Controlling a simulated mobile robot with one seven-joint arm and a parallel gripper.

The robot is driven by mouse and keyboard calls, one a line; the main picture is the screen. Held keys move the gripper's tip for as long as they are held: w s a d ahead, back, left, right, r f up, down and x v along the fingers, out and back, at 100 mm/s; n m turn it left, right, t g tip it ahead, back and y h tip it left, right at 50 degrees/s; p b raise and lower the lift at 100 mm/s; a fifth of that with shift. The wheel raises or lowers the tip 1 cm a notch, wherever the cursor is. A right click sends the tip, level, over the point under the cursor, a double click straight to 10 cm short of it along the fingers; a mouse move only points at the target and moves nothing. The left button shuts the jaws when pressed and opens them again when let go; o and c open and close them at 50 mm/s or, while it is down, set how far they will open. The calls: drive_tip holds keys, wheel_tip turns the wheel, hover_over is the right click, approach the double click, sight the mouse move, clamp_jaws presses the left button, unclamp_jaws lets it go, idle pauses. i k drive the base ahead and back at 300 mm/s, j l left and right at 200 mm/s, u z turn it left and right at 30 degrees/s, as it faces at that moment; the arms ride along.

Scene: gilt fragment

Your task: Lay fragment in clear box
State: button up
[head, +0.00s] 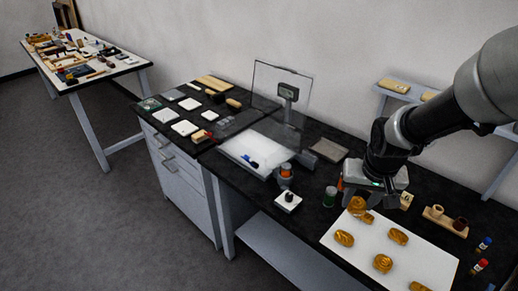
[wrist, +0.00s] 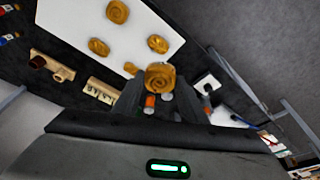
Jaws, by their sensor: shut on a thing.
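My gripper (head: 358,194) is over the far edge of a white board (head: 420,262) and is shut on a gilt fragment (head: 356,203). In the wrist view, the held gilt fragment, ridged and rounded, shows between the fingertips (wrist: 160,77). Several similar gilt pieces (head: 382,262) lie on the board below; they also show in the wrist view (wrist: 99,46). In the head view, a see-through upright panel (head: 268,88) stands at the middle of the black bench, left of my gripper. It appears to belong to the clear box, but the box's walls are hard to make out.
A white tray (head: 240,146) with a blue item lies before the panel. An orange-topped jar (head: 285,171), a white block with a black knob (head: 289,201) and a green jar (head: 329,197) stand between it and the board. A wooden holder (head: 446,219) stands at right.

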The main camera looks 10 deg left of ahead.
sight(261, 153)
drive_tip(key=i+j+z, duration=0.1)
drive_tip(key=j, duration=0.35)
drive_tip(key=i+j+z, duration=0.1)
drive_tip(key=i+j, duration=0.15)
drive_tip(key=j, duration=0.2)
drive_tip(key=i+j+z, duration=0.1)
drive_tip(key=j, duration=0.4)
drive_tip(key=i+j, duration=0.15)
drive_tip(key=j, duration=0.3)
drive_tip(key=i+j+z, duration=0.15)
drive_tip(key=j, duration=0.35)
drive_tip(key=i+j+z, duration=0.1)
drive_tip(key=j, duration=0.4)
drive_tip(key=i+j+z, duration=0.1)
drive_tip(key=j, duration=0.4)
